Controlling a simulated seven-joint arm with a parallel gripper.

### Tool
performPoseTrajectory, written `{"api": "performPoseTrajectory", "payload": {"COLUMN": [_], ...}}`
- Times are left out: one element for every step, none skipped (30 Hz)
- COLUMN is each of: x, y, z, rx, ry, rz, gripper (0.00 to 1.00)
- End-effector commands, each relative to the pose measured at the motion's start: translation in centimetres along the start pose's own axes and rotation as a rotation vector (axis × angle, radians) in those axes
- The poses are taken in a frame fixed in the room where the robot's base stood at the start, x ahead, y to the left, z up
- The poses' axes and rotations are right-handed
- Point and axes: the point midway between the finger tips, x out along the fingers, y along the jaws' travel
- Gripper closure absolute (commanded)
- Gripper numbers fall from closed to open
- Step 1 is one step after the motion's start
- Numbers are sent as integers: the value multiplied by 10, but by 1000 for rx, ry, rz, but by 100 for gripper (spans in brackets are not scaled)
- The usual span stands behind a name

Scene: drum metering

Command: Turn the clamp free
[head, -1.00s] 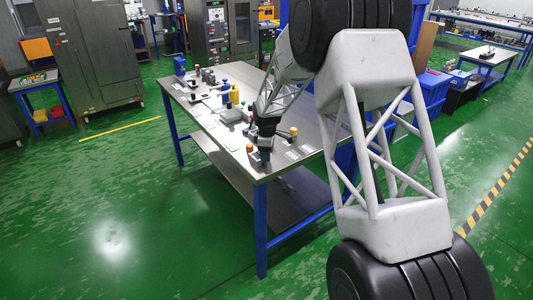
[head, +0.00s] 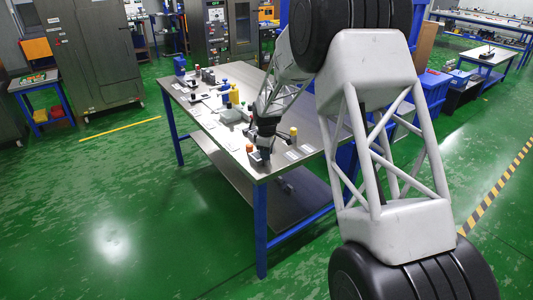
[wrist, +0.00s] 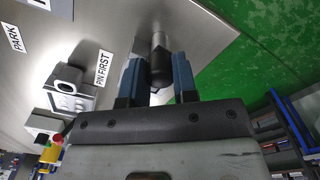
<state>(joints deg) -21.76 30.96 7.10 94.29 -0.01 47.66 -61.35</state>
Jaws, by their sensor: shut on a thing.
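In the wrist view, my gripper (wrist: 160,82) has its two blue fingers shut on a dark rounded handle (wrist: 158,66), one finger on each side. The handle joins a grey cylindrical post (wrist: 159,40), which I take to be part of the clamp. Its lower end is hidden by the fingers and the gripper body. In the head view, my gripper (head: 264,148) is low over the near corner of the steel table (head: 225,142); the clamp is too small and covered to make out there.
A grey block with a round hole (wrist: 70,80) lies beside my gripper, near a "PIN FIRST" label (wrist: 102,68). An orange-topped piece (head: 249,148) and a yellow-topped piece (head: 293,131) stand close by. A yellow bottle-like piece (head: 234,95) stands farther back. The table edge is close.

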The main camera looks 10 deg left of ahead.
Motion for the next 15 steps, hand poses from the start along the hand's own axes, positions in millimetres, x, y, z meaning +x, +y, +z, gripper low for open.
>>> {"api": "performPoseTrajectory", "payload": {"x": [-1, -1, -1, 0, -1, -1, -1, -1, -1, -1, -1, 0, -1, -1, -2], "y": [0, 0, 0, 0, 0, 0, 0, 0, 0, 0, 0, 0, 0, 0, 0], "z": [0, 0, 0, 0, 0, 0, 0, 0, 0, 0, 0, 0, 0, 0, -1], "rx": [28, 48, 76, 98, 123, 156, 182, 208, 245, 273, 301, 339, 368, 396, 435], "ry": [0, 1, 0, 0, 0, 1, 1, 1, 1, 1, 1, 1, 1, 1, 2], "rz": [1, 1, 1, 1, 1, 1, 1, 1, 1, 1, 1, 1, 1, 1, 2], "gripper": [97, 97, 97, 97, 97, 97, 97, 97, 97, 97, 97, 97, 97, 97, 97]}}
